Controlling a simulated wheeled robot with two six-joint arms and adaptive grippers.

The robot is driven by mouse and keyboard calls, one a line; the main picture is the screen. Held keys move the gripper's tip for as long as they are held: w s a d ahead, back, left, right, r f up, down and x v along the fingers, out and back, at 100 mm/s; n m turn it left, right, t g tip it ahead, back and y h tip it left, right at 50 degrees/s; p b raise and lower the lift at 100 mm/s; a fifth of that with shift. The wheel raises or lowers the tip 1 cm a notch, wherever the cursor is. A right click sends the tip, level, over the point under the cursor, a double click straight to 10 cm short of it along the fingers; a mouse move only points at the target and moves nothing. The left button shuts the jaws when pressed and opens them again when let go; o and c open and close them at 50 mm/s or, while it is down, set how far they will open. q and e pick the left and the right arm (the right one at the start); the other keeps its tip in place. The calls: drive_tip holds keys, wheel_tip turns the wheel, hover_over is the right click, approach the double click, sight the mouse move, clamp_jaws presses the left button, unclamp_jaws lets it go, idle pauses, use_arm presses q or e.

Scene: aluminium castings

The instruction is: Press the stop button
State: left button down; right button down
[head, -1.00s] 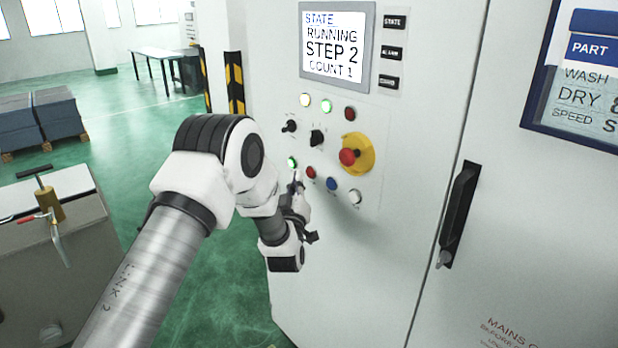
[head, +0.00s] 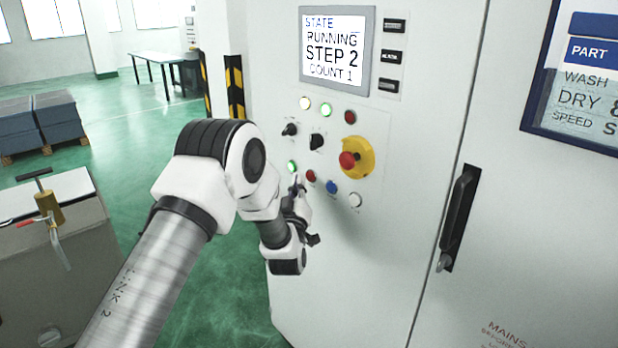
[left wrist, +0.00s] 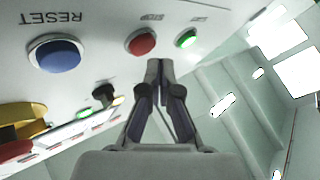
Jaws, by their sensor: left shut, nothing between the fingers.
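The red stop button (head: 311,176) sits in the lower row of the control panel, between a lit green button (head: 292,166) and a blue button (head: 332,187). My left gripper (head: 296,181) is shut and empty, close to the panel, just left of the red button. It also shows in the left wrist view (left wrist: 160,66), with its fingertips together. I cannot tell whether it touches the panel. My right gripper is out of view.
A red mushroom button (head: 347,160) on a yellow plate is above right. Knobs (head: 317,142) and lamps sit higher. The screen (head: 335,47) reads RUNNING, STEP 2, COUNT 1. A black door handle (head: 458,215) sticks out at right.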

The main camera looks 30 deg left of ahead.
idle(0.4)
use_arm(q)
drive_tip(key=shift+w+d+b, duration=0.2)
drive_tip(key=shift+w+b, duration=0.1)
drive_tip(key=shift+w, duration=0.15)
drive_tip(key=shift+w+d+b, duration=0.1)
drive_tip(key=shift+w+b, duration=0.2)
drive_tip(key=shift+w, duration=0.05)
idle(0.6)
drive_tip(key=shift+s, duration=0.15)
drive_tip(key=shift+s+a, duration=0.3)
drive_tip(key=shift+s, duration=0.3)
drive_tip(key=shift+s, duration=0.1)
drive_tip(key=shift+s+a, duration=0.3)
drive_tip(key=shift+s, duration=0.45)
drive_tip(key=shift+s+a, duration=0.35)
drive_tip(key=shift+s, duration=0.4)
drive_tip(key=shift+s+a, duration=0.3)
drive_tip(key=shift+s, duration=0.45)
drive_tip(key=shift+f, duration=0.1)
